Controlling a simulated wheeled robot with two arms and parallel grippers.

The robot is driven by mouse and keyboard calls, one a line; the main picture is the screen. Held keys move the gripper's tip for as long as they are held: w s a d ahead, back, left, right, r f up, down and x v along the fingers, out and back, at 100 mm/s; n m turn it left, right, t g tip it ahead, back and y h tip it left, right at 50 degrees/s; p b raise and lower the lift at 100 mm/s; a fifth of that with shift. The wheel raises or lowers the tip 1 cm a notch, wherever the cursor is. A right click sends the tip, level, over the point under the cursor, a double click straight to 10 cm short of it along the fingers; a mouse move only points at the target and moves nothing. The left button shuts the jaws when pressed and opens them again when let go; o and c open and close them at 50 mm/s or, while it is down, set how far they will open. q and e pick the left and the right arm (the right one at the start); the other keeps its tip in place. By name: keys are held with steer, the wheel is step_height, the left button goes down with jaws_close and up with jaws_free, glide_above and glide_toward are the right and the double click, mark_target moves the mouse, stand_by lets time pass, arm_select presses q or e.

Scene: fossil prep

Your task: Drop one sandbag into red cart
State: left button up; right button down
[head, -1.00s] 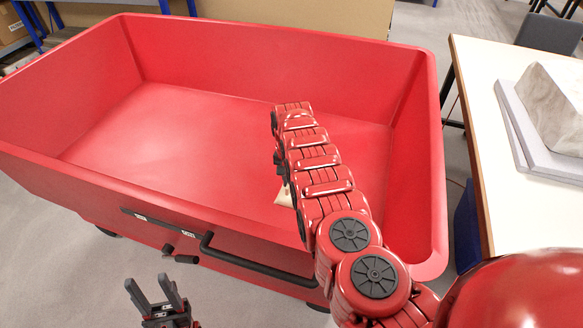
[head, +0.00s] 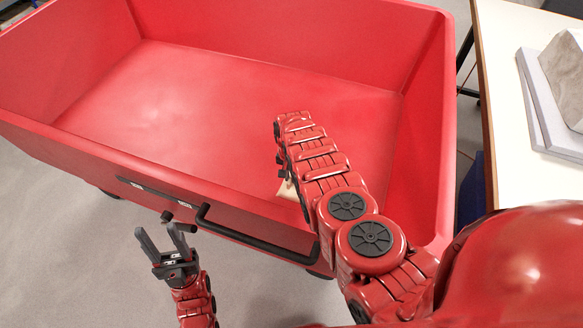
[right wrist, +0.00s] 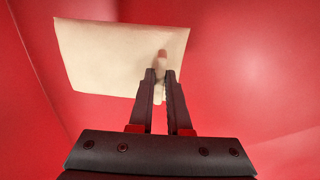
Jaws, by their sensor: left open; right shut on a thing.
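The red cart (head: 75,138) fills most of the head view, and its visible floor is empty. My right arm reaches over its near wall. My right gripper (right wrist: 161,82) is shut on a cream sandbag (right wrist: 110,50), with red cart surfaces behind it in the right wrist view. In the head view only a small pale piece of the sandbag (head: 288,190) shows beside my arm, and the right fingers are hidden. The sandbag's height above the cart floor is hard to tell. My left gripper (head: 165,237) is open and empty outside the cart, near its black handle.
A white-topped table (head: 505,95) stands to the right, with a grey slab (head: 545,110) and a pale rock block (head: 568,75) on it. The black handle (head: 255,238) sticks out from the cart's near side. Grey floor is clear at lower left.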

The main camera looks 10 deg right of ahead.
steer(key=shift+f, duration=0.1)
steer(key=c, duration=0.8)
jaws_free()
step_height(320, 180, up, 12)
steer(key=p, duration=1)
steer(key=shift+s+p, duration=0.1)
steer(key=shift+p, duration=0.2)
